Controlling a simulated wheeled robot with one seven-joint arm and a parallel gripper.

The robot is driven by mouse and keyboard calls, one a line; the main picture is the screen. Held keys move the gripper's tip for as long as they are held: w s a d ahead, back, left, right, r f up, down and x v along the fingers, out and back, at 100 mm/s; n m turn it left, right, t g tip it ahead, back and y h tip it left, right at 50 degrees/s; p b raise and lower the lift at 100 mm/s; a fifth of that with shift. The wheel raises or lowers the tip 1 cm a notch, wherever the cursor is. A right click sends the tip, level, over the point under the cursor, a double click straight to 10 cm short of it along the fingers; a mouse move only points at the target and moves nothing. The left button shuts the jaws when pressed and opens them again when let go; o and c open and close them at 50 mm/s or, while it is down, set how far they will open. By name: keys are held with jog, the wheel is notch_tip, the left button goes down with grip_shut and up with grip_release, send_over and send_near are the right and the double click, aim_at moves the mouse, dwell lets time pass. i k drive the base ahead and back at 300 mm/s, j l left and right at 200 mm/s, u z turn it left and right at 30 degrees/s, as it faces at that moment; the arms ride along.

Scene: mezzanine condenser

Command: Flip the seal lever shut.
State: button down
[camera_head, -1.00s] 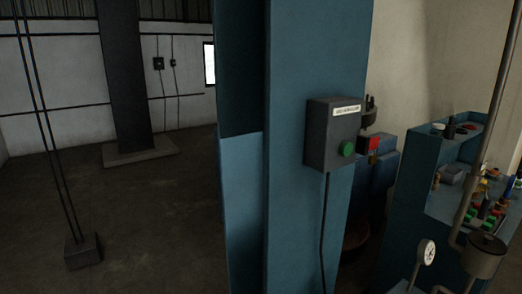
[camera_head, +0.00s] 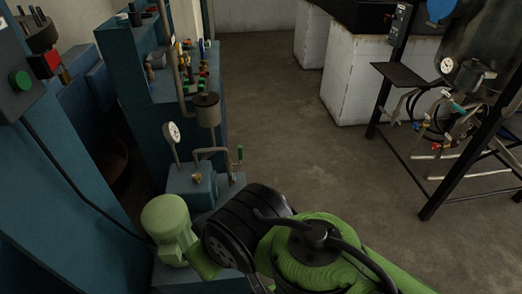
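I cannot pick out the seal lever for certain. A small upright green-tipped handle (camera_head: 240,154) stands at the right of the blue pump-like unit (camera_head: 190,184) in the lower middle; I cannot tell whether it is the lever. The unit carries a dial gauge (camera_head: 173,132), a grey pipe and a brass fitting (camera_head: 197,177). A grey cylindrical pot (camera_head: 206,109) is above it on a pipe. My green and black arm fills the bottom centre, in front of the unit. My gripper does not show.
A blue bench (camera_head: 133,78) with small coloured parts stands behind the unit. A grey box with a green button (camera_head: 20,80) is at the far left. At right stand a black frame (camera_head: 461,170) with hoses and a white-sided counter (camera_head: 364,76). The concrete floor (camera_head: 285,120) between is clear.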

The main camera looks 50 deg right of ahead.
aim_at(240, 148)
jog(key=z, duration=1.3)
jog(key=l+u, duration=0.85)
jog(key=l, duration=0.15)
jog(key=i+l+u, duration=0.1)
jog(key=l+u, duration=1.6)
jog(key=u, duration=0.15)
jog(key=k+l+u, duration=0.2)
jog(key=l+u, duration=0.25)
jog(key=i+l+u, duration=0.1)
jog(key=l+u, duration=0.3)
jog(key=i+l+u, duration=0.1)
jog(key=u, duration=0.25)
jog(key=l+u, duration=0.4)
